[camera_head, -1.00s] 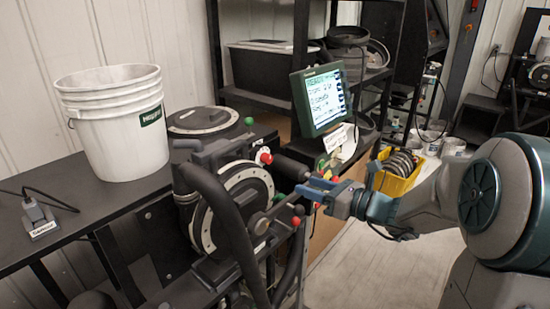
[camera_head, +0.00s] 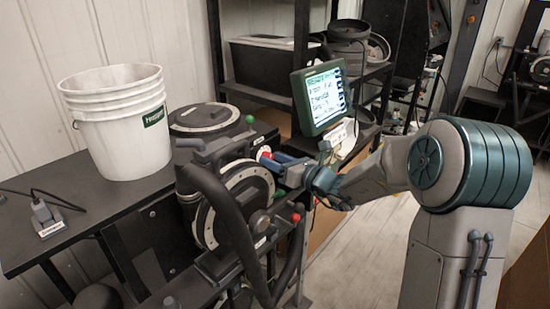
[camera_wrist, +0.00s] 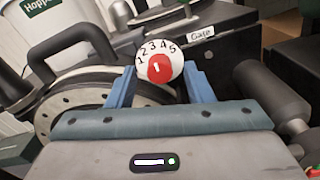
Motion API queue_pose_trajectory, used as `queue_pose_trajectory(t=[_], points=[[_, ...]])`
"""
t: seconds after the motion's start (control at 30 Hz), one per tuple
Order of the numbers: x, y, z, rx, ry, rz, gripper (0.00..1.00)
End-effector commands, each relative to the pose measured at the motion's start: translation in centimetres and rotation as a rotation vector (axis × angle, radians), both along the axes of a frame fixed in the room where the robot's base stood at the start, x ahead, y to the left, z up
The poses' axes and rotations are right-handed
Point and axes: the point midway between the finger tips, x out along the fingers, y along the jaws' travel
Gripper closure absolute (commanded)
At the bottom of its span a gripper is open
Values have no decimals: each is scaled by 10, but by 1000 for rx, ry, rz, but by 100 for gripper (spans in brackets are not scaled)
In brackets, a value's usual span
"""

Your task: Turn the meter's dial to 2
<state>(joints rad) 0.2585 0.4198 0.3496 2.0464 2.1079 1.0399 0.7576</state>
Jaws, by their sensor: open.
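The dial (camera_wrist: 146,75) is a white disc with the numbers 1 to 5 along its upper edge and a red knob (camera_wrist: 157,69) in its middle. The knob has a short, nearly upright white mark; I cannot tell exactly which number it points to. In the head view the red knob (camera_head: 266,156) shows small on the meter (camera_head: 247,185), partly hidden by my fingers. My gripper (camera_wrist: 160,72) is open, with one blue finger on each side of the dial in the wrist view. Contact with the knob cannot be made out.
A white bucket (camera_head: 118,128) stands on the black bench (camera_head: 40,225) at left. A lit monitor (camera_head: 322,97) is behind my gripper. A thick dark hose (camera_head: 222,210) curves in front of the meter. A "Gate" label (camera_wrist: 201,33) is right of the dial.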

Motion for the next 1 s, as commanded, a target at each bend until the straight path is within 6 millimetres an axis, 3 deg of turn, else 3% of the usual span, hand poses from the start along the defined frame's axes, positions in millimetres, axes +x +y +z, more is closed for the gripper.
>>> queue_pose_trajectory(t=[0.33,0.37,0.5,1.0], points=[[3,4,0,0,0,0,53],[3,4,0,0,0,0,59],[3,4,0,0,0,0,98],[2,4,-5,-73,-98,0,98]])
